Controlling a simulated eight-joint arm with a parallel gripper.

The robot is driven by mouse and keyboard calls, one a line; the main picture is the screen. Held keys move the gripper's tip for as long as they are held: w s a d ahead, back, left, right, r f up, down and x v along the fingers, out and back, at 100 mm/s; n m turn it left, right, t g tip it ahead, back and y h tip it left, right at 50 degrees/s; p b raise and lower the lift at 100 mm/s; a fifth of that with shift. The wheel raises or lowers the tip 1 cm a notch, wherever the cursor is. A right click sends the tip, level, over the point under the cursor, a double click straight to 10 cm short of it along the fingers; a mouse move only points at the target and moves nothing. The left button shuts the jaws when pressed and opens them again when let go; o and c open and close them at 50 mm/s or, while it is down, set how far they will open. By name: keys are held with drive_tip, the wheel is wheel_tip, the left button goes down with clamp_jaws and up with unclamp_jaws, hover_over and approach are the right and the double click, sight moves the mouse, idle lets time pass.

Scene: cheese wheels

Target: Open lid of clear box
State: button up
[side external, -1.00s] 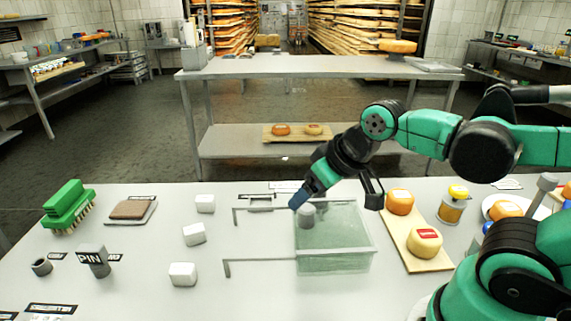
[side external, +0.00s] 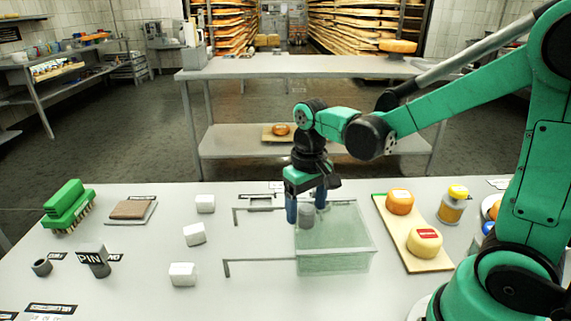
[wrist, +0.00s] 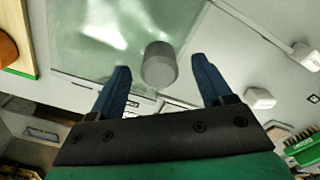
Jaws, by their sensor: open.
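The clear box (side external: 345,258) stands on the near table, a greenish see-through box with its lid on top. A grey cylindrical knob (side external: 306,216) sits near the left side of the lid. My gripper (side external: 306,213) points down over the box with its blue fingers apart, one on each side of the knob. In the wrist view the knob (wrist: 159,65) shows between the two open fingers (wrist: 163,85), with a gap on both sides. Whether the fingertips reach below the knob's top I cannot tell exactly. The lid looks flat on the box.
Two thin grey rails (side external: 262,261) extend left from the box. White cubes (side external: 194,234) lie further left, with a green brush (side external: 67,205) at the far left. A wooden board (side external: 428,262) with two cheeses is right of the box.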

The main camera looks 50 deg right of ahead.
drive_tip(key=shift+f, duration=0.8)
drive_tip(key=shift+c, duration=0.2)
clamp_jaws()
idle(0.8)
